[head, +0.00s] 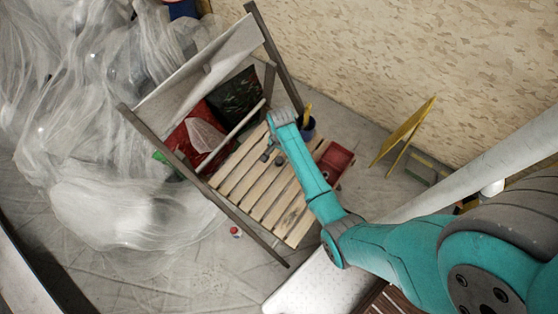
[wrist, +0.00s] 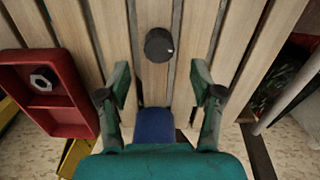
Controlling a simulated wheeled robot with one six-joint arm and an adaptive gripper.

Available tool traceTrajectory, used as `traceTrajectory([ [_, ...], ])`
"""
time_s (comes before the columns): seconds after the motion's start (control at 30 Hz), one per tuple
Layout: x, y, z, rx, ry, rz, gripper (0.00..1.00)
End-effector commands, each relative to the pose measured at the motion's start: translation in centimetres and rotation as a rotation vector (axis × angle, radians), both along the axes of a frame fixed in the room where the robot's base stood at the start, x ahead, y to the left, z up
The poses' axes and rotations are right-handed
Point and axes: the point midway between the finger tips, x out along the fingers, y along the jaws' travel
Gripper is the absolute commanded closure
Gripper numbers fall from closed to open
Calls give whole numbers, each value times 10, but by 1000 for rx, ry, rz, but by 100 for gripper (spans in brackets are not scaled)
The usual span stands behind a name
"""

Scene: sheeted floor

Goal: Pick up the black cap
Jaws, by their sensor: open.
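The black cap (wrist: 159,45) is a small round dark piece lying on the light wooden slats (wrist: 108,30) in the wrist view. It sits ahead of my gripper (wrist: 161,88), roughly centred between the two fingers and just beyond their tips. The fingers are spread apart with nothing between them, and neither touches the cap. In the head view my gripper (head: 271,152) is over the upper part of the slatted wooden surface (head: 262,185). I cannot make out the cap for certain there.
A red tray (wrist: 72,118) holding a hex nut (wrist: 43,78) lies left of the gripper in the wrist view. A blue container (head: 308,131) stands near the slats' edge. Wooden frame bars (head: 272,50) rise around the slats. Translucent sheeting (head: 120,220) fills the left.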

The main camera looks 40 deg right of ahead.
Motion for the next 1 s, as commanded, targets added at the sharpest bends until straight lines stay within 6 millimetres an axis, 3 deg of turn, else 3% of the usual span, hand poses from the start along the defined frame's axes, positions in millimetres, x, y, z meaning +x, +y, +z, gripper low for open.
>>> traceTrajectory([
  [0.3,-2,6,-39,1,1,1,34],
  [0.6,-2,6,-43,0,0,0,34],
  [0.87,-2,6,-43,0,1,1,99],
  [1.0,-2,6,-43,0,1,0,100],
])
